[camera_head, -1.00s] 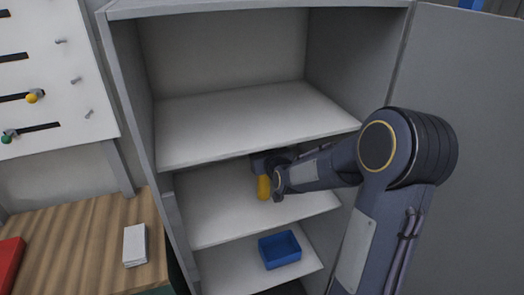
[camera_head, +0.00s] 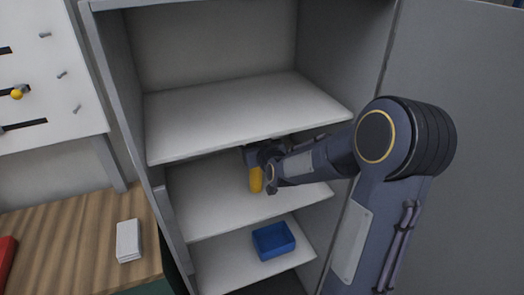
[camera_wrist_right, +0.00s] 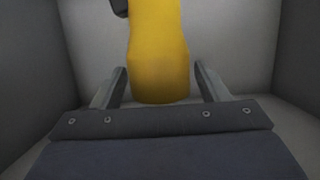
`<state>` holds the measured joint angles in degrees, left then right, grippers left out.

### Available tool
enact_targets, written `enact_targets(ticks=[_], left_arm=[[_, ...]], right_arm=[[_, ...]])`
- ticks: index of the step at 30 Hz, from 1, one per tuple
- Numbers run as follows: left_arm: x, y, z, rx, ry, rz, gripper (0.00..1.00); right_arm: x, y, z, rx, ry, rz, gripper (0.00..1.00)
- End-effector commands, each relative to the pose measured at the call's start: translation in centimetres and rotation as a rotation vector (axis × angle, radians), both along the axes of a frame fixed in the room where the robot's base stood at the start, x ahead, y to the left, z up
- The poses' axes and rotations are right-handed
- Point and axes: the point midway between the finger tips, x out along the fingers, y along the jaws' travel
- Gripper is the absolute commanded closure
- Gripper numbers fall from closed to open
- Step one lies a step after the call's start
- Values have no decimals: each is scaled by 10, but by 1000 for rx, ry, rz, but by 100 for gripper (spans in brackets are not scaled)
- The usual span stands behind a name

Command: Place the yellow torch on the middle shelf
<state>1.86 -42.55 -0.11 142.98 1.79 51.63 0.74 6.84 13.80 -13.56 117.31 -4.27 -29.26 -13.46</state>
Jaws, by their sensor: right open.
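The yellow torch (camera_head: 256,179) is upright on the middle shelf (camera_head: 205,205) of the open cabinet. In the right wrist view the torch (camera_wrist_right: 158,55) stands between the two fingers, with a gap on each side. My right gripper (camera_wrist_right: 158,82) is open around it. In the head view the right arm reaches into the cabinet from the right, and its wrist hides part of the torch and the gripper. My left gripper is not in view.
The top shelf (camera_head: 240,110) is empty and lies just above my right wrist. A blue bin (camera_head: 273,243) stands on the lower shelf. The cabinet's open door (camera_head: 460,60) is at the right. A wooden table with a white box (camera_head: 128,240) is at the left.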

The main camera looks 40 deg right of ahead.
Motion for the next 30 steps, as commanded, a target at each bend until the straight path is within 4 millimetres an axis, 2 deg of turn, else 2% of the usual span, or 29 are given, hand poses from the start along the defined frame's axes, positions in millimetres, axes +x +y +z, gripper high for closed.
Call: enact_targets(ticks=[3, 12, 16, 23, 26, 29, 30], left_arm=[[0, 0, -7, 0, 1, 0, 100], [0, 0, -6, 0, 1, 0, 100], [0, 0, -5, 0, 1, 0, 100], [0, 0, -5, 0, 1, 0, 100], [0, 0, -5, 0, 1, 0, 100], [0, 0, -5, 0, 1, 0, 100], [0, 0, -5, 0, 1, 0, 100]], right_arm=[[-24, 6, 6, 1, -4, 0, 32], [-81, 19, 26, 2, -5, -1, 32], [-96, 23, 31, 1, -2, -1, 32], [-104, 27, 32, 10, 5, 7, 32], [-115, 42, 31, 70, 44, 48, 32], [-140, 74, 27, 185, 138, 130, 32], [-155, 90, 24, 235, 191, 167, 32]])
